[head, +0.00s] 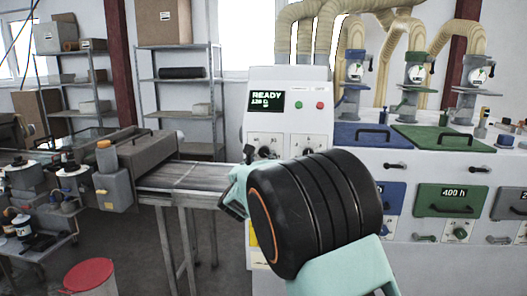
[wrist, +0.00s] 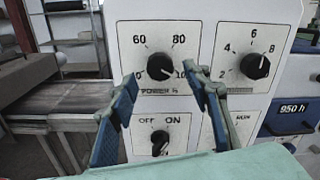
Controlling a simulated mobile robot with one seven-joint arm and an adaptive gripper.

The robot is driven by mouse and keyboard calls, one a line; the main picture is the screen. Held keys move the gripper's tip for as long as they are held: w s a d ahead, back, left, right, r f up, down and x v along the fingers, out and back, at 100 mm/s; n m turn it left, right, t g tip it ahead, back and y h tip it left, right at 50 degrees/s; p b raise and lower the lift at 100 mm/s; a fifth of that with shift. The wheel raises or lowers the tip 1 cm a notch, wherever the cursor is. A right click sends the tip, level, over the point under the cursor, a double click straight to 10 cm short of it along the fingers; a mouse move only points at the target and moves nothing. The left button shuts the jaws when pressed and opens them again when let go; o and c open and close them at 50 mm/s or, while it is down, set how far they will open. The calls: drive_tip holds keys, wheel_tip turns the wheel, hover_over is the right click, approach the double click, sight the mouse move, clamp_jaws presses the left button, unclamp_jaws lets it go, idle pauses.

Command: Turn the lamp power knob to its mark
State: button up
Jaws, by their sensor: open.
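The lamp power knob (wrist: 160,67) is the round black knob on the white panel, above the label "POWER %". Its scale shows 60 and 80, with the number at right partly covered by a fingertip. Its light pointer line seems to slant to the lower right; I cannot tell the exact reading or make out a separate mark. My gripper (wrist: 160,78) is open, its blue-padded fingers at the lower left and right of the knob in the picture. No contact shows. In the head view my gripper (head: 234,192) is before the panel, partly hidden by my arm.
An OFF/ON switch (wrist: 160,142) sits just below, between the fingers. Another dial (wrist: 255,66), numbered 2 to 8, is at the right. The cabinet display (head: 267,100) reads READY. A conveyor (head: 185,177) runs in from the left. A red-lidded bin (head: 90,276) stands on the floor.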

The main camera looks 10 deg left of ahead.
sight(264, 154)
drive_tip(key=shift+w+d+p, duration=0.15)
drive_tip(key=shift+w+p, duration=0.3)
drive_tip(key=shift+w, duration=1.4)
drive_tip(key=c, duration=1.2)
drive_tip(key=shift+o, duration=0.2)
